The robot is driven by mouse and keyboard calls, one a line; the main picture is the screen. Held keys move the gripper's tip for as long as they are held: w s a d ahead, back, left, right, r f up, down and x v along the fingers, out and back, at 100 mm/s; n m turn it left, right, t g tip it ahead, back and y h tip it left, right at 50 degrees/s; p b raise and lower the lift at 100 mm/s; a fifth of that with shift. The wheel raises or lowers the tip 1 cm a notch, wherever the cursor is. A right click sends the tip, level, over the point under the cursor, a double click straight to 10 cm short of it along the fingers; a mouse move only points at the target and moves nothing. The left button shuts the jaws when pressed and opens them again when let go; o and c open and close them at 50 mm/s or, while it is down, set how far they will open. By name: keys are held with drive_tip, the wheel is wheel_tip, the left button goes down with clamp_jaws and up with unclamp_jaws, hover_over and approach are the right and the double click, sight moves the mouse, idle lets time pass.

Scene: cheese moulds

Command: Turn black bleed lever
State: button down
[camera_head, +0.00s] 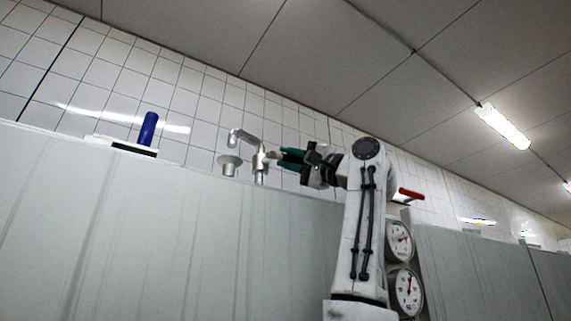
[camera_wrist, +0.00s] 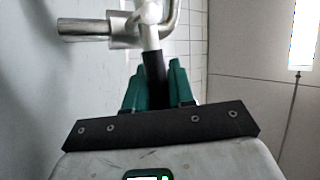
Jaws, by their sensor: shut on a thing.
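The black bleed lever (camera_wrist: 154,68) shows in the wrist view as a short dark grip on a pale stem, leading up to a metal valve body. My gripper (camera_wrist: 157,82) has its green fingers on both sides of this grip and is shut on it. In the head view my gripper (camera_head: 283,158) reaches in from the right, against the metal valve (camera_head: 259,162) on top of the pale panel. The lever itself is hidden there by the fingers.
A blue upright handle (camera_head: 148,128) stands far left. A red handle (camera_head: 411,195) and two round gauges (camera_head: 400,240) are right of my arm. A tiled wall (camera_head: 185,90) is behind.

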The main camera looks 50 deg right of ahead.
drive_tip(key=shift+d+f+m+t+h+b, duration=0.1)
drive_tip(key=shift+f+m+t+h+b, duration=0.35)
drive_tip(key=shift+m+h, duration=0.5)
drive_tip(key=shift+m, duration=0.35)
drive_tip(key=c, duration=1.1)
unclamp_jaws()
drive_tip(key=shift+o, duration=0.2)
drive_tip(key=b+v, duration=0.4)
drive_tip(key=v, duration=0.5)
drive_tip(key=shift+s+d+f, duration=0.1)
drive_tip(key=shift+s+f, duration=0.1)
drive_tip(key=shift+f, duration=0.1)
drive_tip(key=shift+s+f, duration=0.25)
drive_tip(key=shift+s, duration=0.3)
